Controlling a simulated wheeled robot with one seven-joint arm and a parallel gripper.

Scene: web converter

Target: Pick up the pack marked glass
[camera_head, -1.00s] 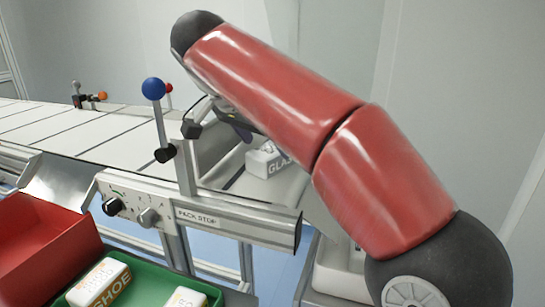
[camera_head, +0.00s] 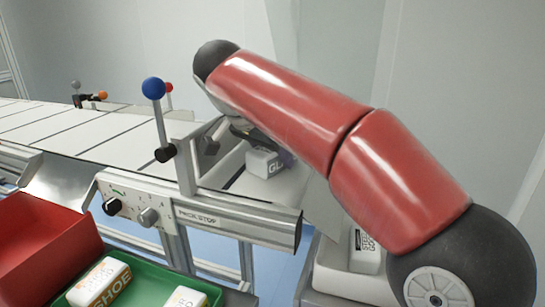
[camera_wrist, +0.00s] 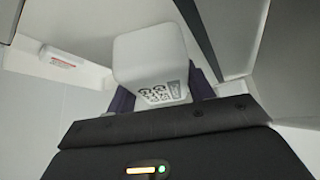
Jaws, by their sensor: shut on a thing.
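The white pack marked glass (camera_head: 262,163) stands at the near right end of the conveyor in the head view. Only the first letters, "GL", show there; the rest is hidden by my gripper (camera_head: 284,157) and red arm. In the wrist view the white pack (camera_wrist: 150,52) sits between the two purple fingers of my gripper (camera_wrist: 163,88), with dark print on its side. My gripper is shut on this pack. Whether the pack is clear of the surface I cannot tell.
A metal rail marked PACK STOP (camera_head: 195,215) and a blue-knobbed lever (camera_head: 153,88) stand close by on the left. A green tray (camera_head: 150,285) holds packs, one marked SHOE (camera_head: 98,283), beside a red bin (camera_head: 45,240). Another white pack (camera_head: 366,250) stands below my arm.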

